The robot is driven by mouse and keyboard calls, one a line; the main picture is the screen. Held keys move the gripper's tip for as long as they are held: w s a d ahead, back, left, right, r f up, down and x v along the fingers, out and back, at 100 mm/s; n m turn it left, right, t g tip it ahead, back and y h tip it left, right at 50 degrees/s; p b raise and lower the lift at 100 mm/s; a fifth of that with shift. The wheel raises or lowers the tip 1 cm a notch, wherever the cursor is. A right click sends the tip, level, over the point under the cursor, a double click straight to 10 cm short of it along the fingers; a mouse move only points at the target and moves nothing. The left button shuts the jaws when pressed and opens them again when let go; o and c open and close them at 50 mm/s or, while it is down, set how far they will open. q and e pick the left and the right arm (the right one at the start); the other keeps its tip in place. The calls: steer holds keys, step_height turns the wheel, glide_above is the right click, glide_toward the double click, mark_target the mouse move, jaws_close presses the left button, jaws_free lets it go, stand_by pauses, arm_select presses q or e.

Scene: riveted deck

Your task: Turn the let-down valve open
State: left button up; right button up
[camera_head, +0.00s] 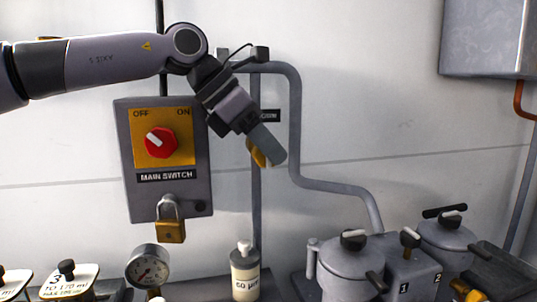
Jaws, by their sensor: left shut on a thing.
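My left gripper (268,149) reaches in from the upper left and points down and to the right, in front of the grey pipes. Its fingers are shut on a yellow part, which I take to be the let-down valve's handle (257,155). Most of the handle is hidden behind the fingers, so I cannot tell its angle. A small black label (270,116) sits just above, partly covered by the gripper. My right gripper is not in view.
A grey main switch box (118,150) with a red knob (160,142) and a hanging padlock (171,226) is close on the left. Below stand a gauge (148,267), a white-capped bottle (245,274) and two lidded pots (350,265) (447,236). A metal cabinet (490,38) hangs upper right.

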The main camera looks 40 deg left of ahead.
arm_select(q)
steer(key=shift+r, duration=0.15)
steer(key=o, duration=1)
steer(key=shift+c, duration=0.2)
step_height(320, 180, up, 20)
steer(key=p, duration=0.5)
